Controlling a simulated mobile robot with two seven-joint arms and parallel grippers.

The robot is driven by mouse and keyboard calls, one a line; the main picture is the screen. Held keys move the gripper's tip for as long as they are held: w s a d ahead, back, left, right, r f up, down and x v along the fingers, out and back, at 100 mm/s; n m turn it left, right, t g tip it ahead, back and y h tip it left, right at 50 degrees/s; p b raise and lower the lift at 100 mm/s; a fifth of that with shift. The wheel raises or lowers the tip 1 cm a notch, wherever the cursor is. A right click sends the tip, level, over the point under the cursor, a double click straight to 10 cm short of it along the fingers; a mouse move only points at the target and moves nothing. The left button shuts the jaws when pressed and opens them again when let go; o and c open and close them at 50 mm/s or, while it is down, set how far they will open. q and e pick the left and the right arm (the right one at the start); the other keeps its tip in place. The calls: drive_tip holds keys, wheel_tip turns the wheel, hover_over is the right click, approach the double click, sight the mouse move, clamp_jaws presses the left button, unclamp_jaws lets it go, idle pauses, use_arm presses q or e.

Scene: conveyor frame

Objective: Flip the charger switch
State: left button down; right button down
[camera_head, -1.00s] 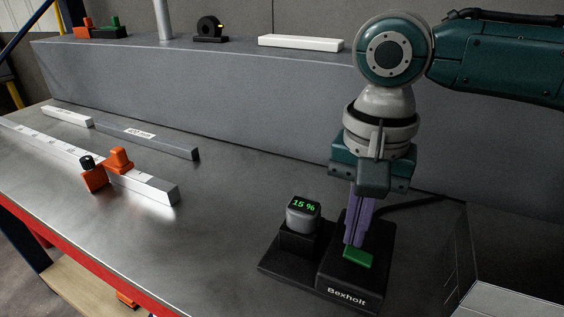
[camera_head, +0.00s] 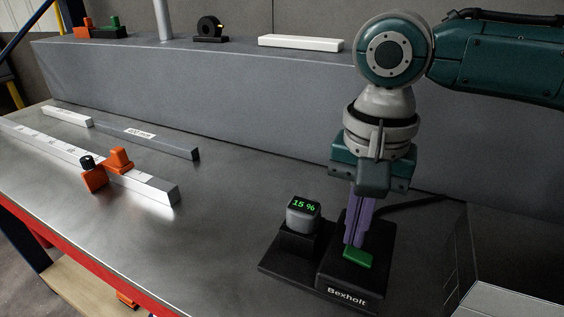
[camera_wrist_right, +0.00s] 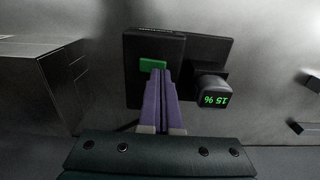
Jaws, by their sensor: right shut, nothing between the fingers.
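The black charger (camera_head: 349,278), labelled Bexholt, sits on the metal table. Its green switch (camera_head: 357,257) is on top and shows lit green; it also shows in the right wrist view (camera_wrist_right: 153,64). A grey block with a display reading 15 % (camera_head: 303,214) stands on the charger's left part. My right gripper (camera_head: 355,243) is shut and empty, with purple fingers pointing down. Its fingertips (camera_wrist_right: 158,72) are at the edge of the green switch; I cannot tell whether they touch it. My left gripper is not in view.
A metal bar (camera_head: 157,189) with an orange clamp (camera_head: 119,159) and a grey bar (camera_head: 150,140) lie to the left. A raised grey ledge (camera_head: 220,95) runs along the back. A dark box (camera_head: 490,250) stands at the right.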

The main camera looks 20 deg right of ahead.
sight(351, 252)
drive_tip(key=shift+f+b, duration=0.4)
drive_tip(key=shift+f, duration=0.6)
idle(0.4)
drive_tip(key=shift+r, duration=0.1)
wheel_tip(351, 252, up, 7)
drive_tip(key=p, duration=0.9)
idle(0.4)
